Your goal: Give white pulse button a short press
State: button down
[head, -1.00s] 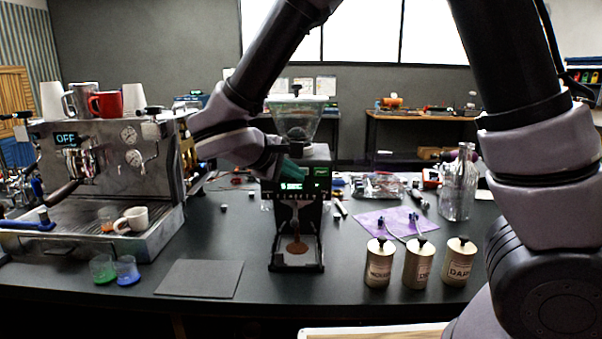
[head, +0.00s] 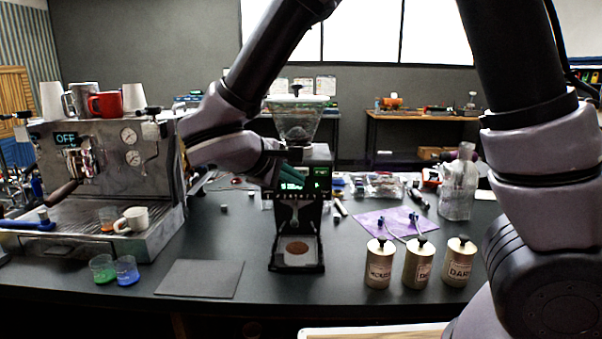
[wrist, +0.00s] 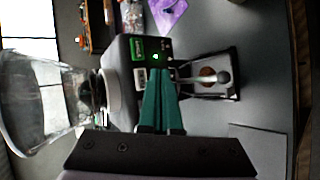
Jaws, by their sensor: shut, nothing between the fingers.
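The black grinder (head: 314,192) stands mid-counter with a clear hopper (head: 297,122) on top and a green-lit display (head: 292,187) on its front. In the wrist view, a small white spot that looks like the white pulse button (wrist: 155,57) shows on the panel beside the green display (wrist: 138,48). My gripper (wrist: 158,72) has its green fingers shut and empty, tips just short of that spot; I cannot tell whether they touch. In the head view my gripper (head: 291,178) partly covers the panel. Brown grounds (head: 297,247) lie on the grinder's tray.
An espresso machine (head: 100,150) reading OFF stands at the left with cups on top. A dark mat (head: 200,279) lies at the front left. A purple cloth (head: 385,222) lies beside the grinder.

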jog(key=s, duration=0.3)
jog(key=shift+s, duration=0.25)
jog(key=d+r+m+g+y, duration=0.1)
jog(key=d+r+m+g, duration=0.25)
jog(key=d, duration=0.55)
jog(key=d+r+m+g+y, duration=0.25)
jog(key=d+m, duration=0.25)
jog(key=d, duration=0.4)
jog(key=s+d+r+m+t+y, duration=0.2)
jog(key=d+r+m+t+y, duration=0.2)
jog(key=d+r+m, duration=0.3)
jog(key=shift+s+r+m+y, duration=0.35)
jog(key=shift+m+y, duration=0.1)
jog(key=shift+y, duration=0.2)
jog(key=shift+d+f, duration=0.1)
